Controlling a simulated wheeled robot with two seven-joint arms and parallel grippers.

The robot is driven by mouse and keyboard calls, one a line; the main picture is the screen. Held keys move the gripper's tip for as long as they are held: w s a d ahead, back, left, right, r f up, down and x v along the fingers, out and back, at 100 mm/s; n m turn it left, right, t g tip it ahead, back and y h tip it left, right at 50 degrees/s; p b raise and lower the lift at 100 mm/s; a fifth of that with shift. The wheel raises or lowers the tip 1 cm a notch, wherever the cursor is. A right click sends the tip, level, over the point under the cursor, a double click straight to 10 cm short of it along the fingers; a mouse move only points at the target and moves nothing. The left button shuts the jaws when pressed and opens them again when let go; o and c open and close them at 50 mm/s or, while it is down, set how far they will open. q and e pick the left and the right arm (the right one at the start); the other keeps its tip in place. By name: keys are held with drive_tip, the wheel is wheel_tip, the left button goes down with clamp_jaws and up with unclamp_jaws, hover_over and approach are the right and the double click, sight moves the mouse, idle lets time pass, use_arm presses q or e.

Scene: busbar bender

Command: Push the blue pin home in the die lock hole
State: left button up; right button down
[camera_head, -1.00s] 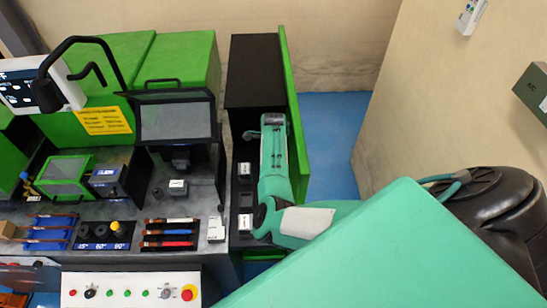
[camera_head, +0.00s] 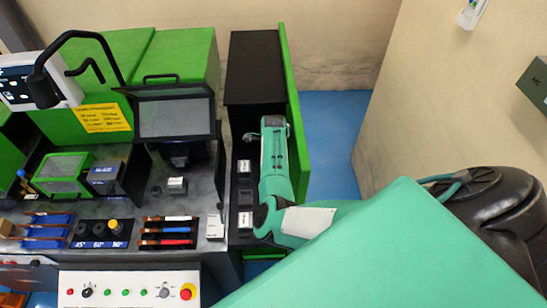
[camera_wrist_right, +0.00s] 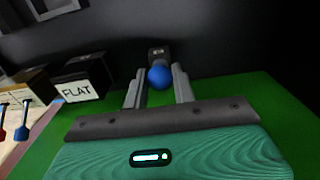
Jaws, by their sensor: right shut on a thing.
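In the right wrist view, my right gripper (camera_wrist_right: 158,88) is shut on the blue pin, with a finger on each side of its round blue head (camera_wrist_right: 158,77). A small dark block (camera_wrist_right: 158,54) stands directly behind the blue head. The pin's shank and the die lock hole are hidden, so I cannot tell how deep the pin sits. In the head view my right arm reaches over the black side shelf, and the pin is not visible there. My left gripper is not in view.
A dark block labelled FLAT (camera_wrist_right: 82,82) stands left of my right gripper. Red and blue knobbed pins (camera_wrist_right: 22,133) are farther left. In the head view, a green panel (camera_head: 293,110) stands close to the right of my arm. Blue floor (camera_head: 327,140) lies beyond it.

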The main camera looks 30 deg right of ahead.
drive_tip(key=shift+f, duration=0.2)
drive_tip(key=c, duration=1.1)
unclamp_jaws()
drive_tip(key=shift+o, duration=0.2)
drive_tip(key=shift+r, duration=0.15)
wheel_tip(320, 180, up, 14)
drive_tip(key=b, duration=0.3)
drive_tip(key=shift+b, duration=0.35)
drive_tip(key=shift+f, duration=0.25)
